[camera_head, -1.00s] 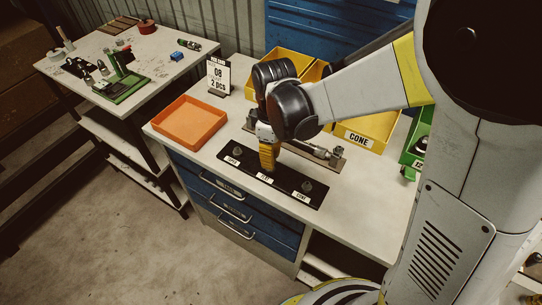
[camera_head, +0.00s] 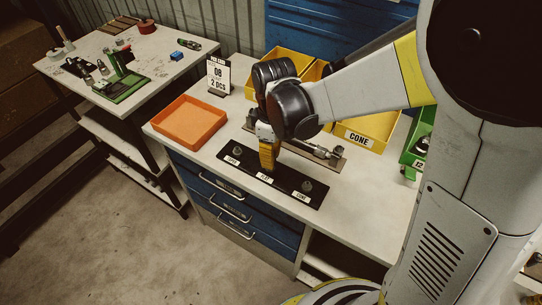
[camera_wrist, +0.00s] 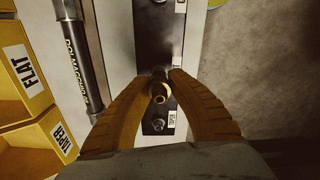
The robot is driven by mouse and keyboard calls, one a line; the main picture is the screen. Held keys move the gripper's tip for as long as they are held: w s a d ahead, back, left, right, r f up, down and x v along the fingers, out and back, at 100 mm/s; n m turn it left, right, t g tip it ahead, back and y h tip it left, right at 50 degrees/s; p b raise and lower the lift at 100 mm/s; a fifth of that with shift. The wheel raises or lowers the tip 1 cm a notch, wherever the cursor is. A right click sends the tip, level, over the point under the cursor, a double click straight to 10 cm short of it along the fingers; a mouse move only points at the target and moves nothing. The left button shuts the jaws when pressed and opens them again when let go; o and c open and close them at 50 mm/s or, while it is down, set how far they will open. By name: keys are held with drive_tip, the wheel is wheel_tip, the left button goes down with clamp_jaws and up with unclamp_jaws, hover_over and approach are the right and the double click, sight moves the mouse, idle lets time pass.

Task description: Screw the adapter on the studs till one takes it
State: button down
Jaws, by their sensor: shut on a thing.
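My gripper (camera_head: 267,166) points down over the middle of the black stud plate (camera_head: 289,192). In the wrist view its two orange fingers (camera_wrist: 158,78) are shut on the brass-coloured adapter (camera_wrist: 160,93). The adapter is at the middle stud's place; that stud is hidden, and I cannot tell how far the adapter sits on it. The right stud (camera_head: 306,186), by the CONE label, is bare. The left stud (camera_head: 237,151) is bare too and shows in the wrist view below the adapter (camera_wrist: 158,125).
An orange tray (camera_head: 190,122) stands left of the plate. Yellow bins (camera_head: 368,128) stand behind, one marked CONE. A rail with a bar-shaped tool (camera_head: 318,152) lies between plate and bins. A sign (camera_head: 218,76) stands behind the tray. The bench front right is clear.

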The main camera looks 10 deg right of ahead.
drive_tip(key=shift+f, duration=0.15)
idle(0.5)
drive_tip(key=shift+f+b, duration=0.35)
drive_tip(key=shift+b, duration=0.15)
drive_tip(key=shift+f, duration=0.2)
